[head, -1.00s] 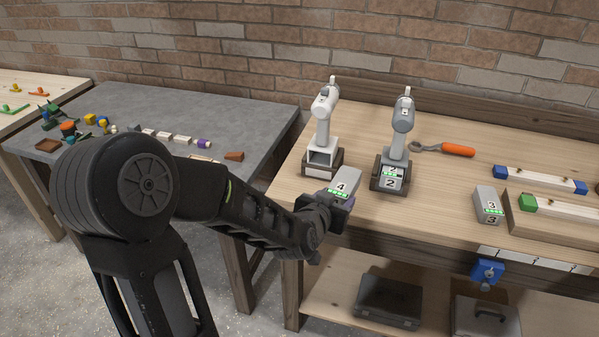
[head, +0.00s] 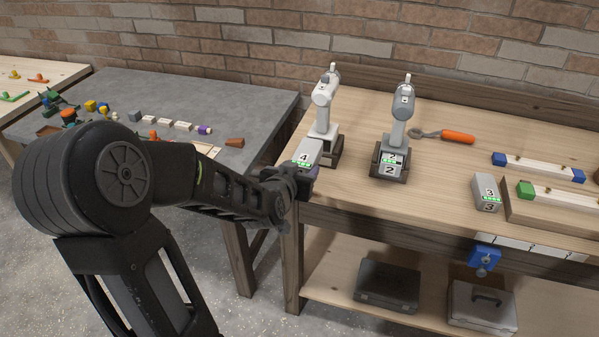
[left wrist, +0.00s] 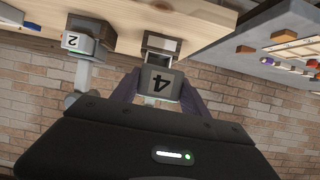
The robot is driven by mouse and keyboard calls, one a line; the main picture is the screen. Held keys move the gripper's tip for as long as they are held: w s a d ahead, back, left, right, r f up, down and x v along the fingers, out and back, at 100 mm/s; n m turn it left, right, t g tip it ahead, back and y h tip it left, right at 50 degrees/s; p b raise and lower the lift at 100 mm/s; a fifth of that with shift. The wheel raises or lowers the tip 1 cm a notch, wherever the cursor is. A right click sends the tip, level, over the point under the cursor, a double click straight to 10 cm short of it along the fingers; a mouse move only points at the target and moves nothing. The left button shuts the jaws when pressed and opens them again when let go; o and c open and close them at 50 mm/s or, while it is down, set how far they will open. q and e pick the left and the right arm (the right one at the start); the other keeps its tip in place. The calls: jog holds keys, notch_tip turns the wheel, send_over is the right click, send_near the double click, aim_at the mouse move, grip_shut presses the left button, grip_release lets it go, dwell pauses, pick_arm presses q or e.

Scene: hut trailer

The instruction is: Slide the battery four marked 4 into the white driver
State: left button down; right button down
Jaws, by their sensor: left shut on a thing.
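My left gripper (head: 301,181) is shut on battery four (head: 308,153), a grey block with a 4 and a green light strip. In the left wrist view battery four (left wrist: 158,82) sits between the two fingers. The white driver (head: 324,105) stands upright in a dark holder at the left end of the bench. Battery four is in front of the driver's base and covers part of it in the head view, so I cannot tell whether they touch. In the left wrist view the open slot of the white driver (left wrist: 158,58) shows just beyond the battery. My right gripper is not in view.
A grey driver (head: 400,115) with battery 2 stands to the right in its own holder. Battery three (head: 486,193) and an orange-handled tool (head: 457,137) lie further right. A blue vise (head: 484,260) hangs at the bench's front edge. A grey table (head: 250,105) stands to the left.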

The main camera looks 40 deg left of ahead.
pick_arm(q)
jog(key=w+a+f+b, duration=0.1)
jog(key=w+f+b, duration=0.4)
jog(key=shift+a, duration=0.3)
dwell(0.9)
jog(key=shift+w+a+b, duration=0.15)
jog(key=shift+w+a, duration=0.35)
jog(key=shift+w, duration=0.85)
jog(key=shift+w+a+b, duration=0.2)
jog(key=shift+w+a, duration=0.25)
jog(key=shift+w, duration=0.95)
jog(key=shift+w+a+b, duration=0.15)
jog(key=shift+w+a, duration=0.35)
jog(key=shift+w, duration=0.85)
jog(key=shift+c, duration=2.4)
grip_release()
jog(key=shift+f, duration=0.1)
jog(key=shift+s, duration=0.1)
jog(key=shift+s+d+b, duration=0.15)
jog(key=shift+s+d, duration=0.2)
jog(key=shift+s, duration=0.6)
jog(key=shift+s+d+b, duration=0.1)
jog(key=shift+s+d, duration=0.2)
jog(key=shift+s, duration=0.6)
jog(key=shift+s+d+b, duration=0.15)
jog(key=shift+s+d, duration=0.2)
jog(key=shift+s, duration=0.6)
